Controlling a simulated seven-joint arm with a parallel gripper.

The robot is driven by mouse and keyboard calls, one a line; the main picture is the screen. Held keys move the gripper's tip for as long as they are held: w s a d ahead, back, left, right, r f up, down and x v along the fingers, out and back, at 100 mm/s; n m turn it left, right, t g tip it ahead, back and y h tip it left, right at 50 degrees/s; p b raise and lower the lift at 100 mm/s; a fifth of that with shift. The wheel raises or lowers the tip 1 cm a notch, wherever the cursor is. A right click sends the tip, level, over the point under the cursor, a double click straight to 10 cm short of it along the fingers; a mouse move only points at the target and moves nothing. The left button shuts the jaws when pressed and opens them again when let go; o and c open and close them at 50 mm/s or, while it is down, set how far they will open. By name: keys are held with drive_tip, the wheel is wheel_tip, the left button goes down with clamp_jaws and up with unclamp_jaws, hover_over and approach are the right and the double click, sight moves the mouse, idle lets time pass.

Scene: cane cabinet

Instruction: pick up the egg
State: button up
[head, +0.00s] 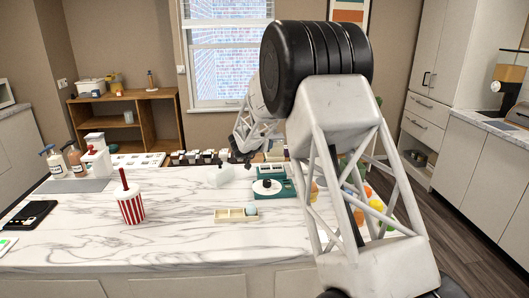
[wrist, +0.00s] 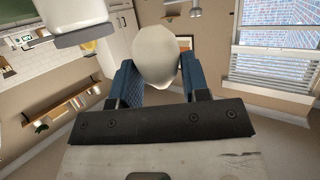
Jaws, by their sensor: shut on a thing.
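The egg (wrist: 157,56) is off-white and smooth in the wrist view. It sits between the two blue fingers of my gripper (wrist: 158,72), which are shut on it. The egg is in the air, with wall and window behind it. In the head view my gripper (head: 240,154) is a small dark shape above the far part of the counter. The egg cannot be made out there.
Bottles stand at left. The front middle is clear.

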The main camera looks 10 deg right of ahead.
drive_tip(key=shift+r, duration=0.3)
drive_tip(key=shift+d+r, duration=0.1)
idle(0.4)
drive_tip(key=shift+s+d+r, duration=0.15)
drive_tip(key=s+d+n+t+y, duration=0.1)
drive_tip(key=s+d+n+y, duration=0.2)
drive_tip(key=s, duration=0.6)
drive_tip(key=s+d+r+n+t+y, duration=0.1)
drive_tip(key=s+d+n+y, duration=0.2)
drive_tip(key=s, duration=0.5)
drive_tip(key=shift+s+d+n+y, duration=0.3)
drive_tip(key=shift+s+n+y, duration=0.1)
drive_tip(key=shift+y, duration=0.5)
drive_tip(key=shift+w+r, duration=0.1)
drive_tip(key=shift+w, duration=0.05)
